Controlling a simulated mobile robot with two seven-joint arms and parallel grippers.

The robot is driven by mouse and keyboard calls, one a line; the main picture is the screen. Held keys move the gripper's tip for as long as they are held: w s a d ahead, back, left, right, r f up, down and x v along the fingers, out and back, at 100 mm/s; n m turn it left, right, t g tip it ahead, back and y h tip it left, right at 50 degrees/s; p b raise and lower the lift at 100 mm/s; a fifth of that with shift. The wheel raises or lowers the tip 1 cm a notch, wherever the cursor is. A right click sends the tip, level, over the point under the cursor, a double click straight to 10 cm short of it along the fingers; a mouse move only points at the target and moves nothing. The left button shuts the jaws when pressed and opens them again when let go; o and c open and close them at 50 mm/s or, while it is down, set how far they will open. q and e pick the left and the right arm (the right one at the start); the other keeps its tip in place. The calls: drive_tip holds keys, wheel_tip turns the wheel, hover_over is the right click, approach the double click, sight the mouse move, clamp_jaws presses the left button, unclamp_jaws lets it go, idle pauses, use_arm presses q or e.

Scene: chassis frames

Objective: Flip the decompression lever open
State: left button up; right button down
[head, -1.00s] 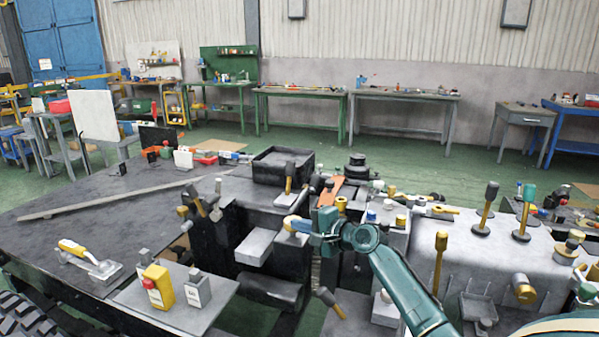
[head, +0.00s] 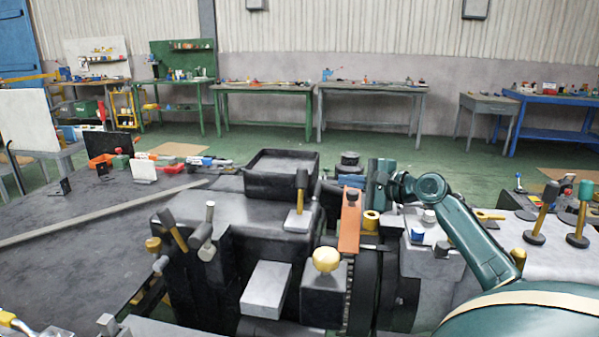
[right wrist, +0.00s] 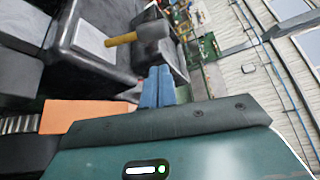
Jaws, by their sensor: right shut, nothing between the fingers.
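A small lever with a yellow shaft and dark head (head: 301,190) stands upright on a pale plate (head: 299,222) on top of the black engine block. Nothing marks it as the decompression lever; other levers stand nearby. It also shows in the right wrist view (right wrist: 125,39), left of my fingers. My right gripper (head: 379,182) is right of it, beyond the orange strip (head: 350,222). My left gripper is out of view.
Two levers (head: 173,230) (head: 208,232) rise at the block's left. A black tray (head: 282,178) stands behind. Tall dark-based levers (head: 545,210) stand at the right.

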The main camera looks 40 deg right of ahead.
sight(301, 189)
drive_tip(key=shift+w, duration=0.1)
drive_tip(key=shift+r, duration=0.1)
idle(0.3)
drive_tip(key=x, duration=1)
drive_tip(key=shift+p, duration=0.35)
drive_tip(key=shift+a+n+b, duration=0.2)
drive_tip(key=shift+n+b, duration=0.1)
